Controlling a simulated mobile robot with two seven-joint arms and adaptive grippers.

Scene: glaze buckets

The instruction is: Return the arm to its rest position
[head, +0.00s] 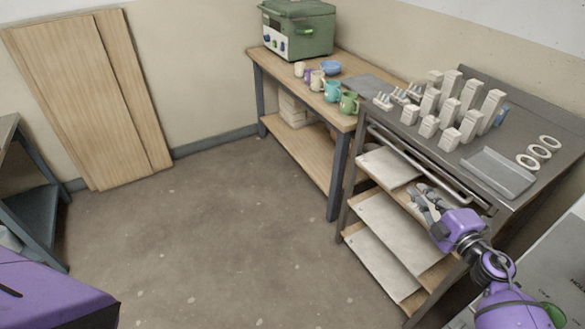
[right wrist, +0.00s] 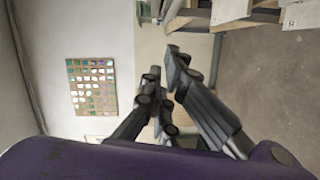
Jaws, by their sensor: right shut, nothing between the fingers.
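My right arm comes in from the lower right of the head view. Its gripper (head: 422,195) is in the air in front of the shelved metal bench (head: 515,185), near the bench's front rail. In the right wrist view the gripper's dark fingers (right wrist: 162,65) point up the picture, and nothing is held between them. My left gripper is not in the head view.
Pale blocks (head: 449,95), a grey tray (head: 497,172) and white rings (head: 539,152) lie on the bench. Boards (head: 388,165) fill shelves below. A wooden table (head: 300,77) holds mugs (head: 332,91) and a green machine (head: 300,30). Floor (head: 220,235) is clear.

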